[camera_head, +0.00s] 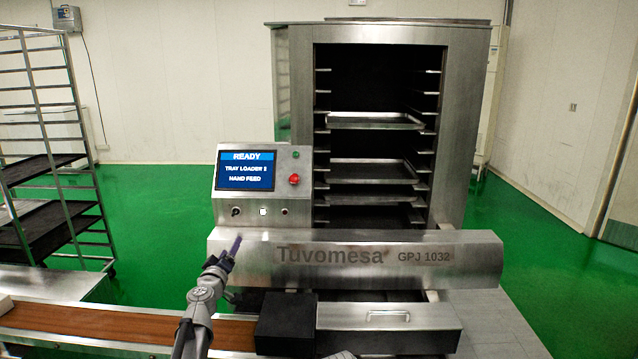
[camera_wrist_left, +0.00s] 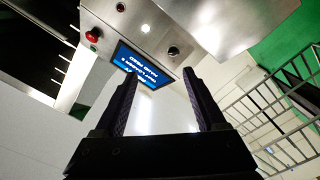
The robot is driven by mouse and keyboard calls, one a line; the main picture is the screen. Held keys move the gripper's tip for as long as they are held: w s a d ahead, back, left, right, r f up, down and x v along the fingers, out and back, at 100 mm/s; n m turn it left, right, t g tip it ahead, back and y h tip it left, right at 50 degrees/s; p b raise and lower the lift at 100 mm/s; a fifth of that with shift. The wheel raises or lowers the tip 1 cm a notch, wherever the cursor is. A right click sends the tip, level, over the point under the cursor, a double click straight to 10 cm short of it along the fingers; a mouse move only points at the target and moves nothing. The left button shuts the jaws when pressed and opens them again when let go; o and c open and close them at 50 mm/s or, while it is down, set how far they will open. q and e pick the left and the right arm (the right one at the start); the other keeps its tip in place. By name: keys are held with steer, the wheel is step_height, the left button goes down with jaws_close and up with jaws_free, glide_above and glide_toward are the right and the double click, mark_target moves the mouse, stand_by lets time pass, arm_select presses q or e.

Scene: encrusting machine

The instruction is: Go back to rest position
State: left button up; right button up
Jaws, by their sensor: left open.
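My left gripper (camera_head: 232,248) is raised in front of the steel machine, below its control panel (camera_head: 291,211). In the left wrist view my left gripper (camera_wrist_left: 165,100) has its two dark fingers apart, with nothing between them. The panel's blue screen (camera_head: 246,170) reads READY, TRAY LOADER, HAND FEED. The screen also shows past the fingertips in the left wrist view (camera_wrist_left: 142,67). My right gripper is not visible.
The machine's front beam (camera_head: 470,257) and a black box (camera_head: 286,322) lie to the right of my left arm. A brown conveyor belt (camera_head: 90,320) runs at the lower left. Trays (camera_head: 374,121) sit in the open cabinet. A wheeled rack (camera_head: 75,165) stands at the left.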

arm_select(q)
steer(key=s+d+f+m+g+h, duration=0.2)
steer(key=s+d+m+h, duration=0.15)
steer(key=d, duration=0.45)
steer(key=s+d+f+m+g+h, duration=0.2)
steer(key=s+d+f+m+h, duration=0.15)
steer(key=d, duration=0.55)
steer(key=s+d+f+m+g, duration=0.5)
steer(key=s+d+f+g, duration=0.4)
steer(key=s, duration=0.5)
steer(key=s+a+f+g+y, duration=0.2)
steer(key=s+a+f+y, duration=0.1)
steer(key=s, duration=0.6)
steer(key=s+a+f+g+y, duration=0.3)
steer(key=s+y, duration=0.3)
steer(key=s, duration=0.4)
steer(key=shift+f, duration=0.5)
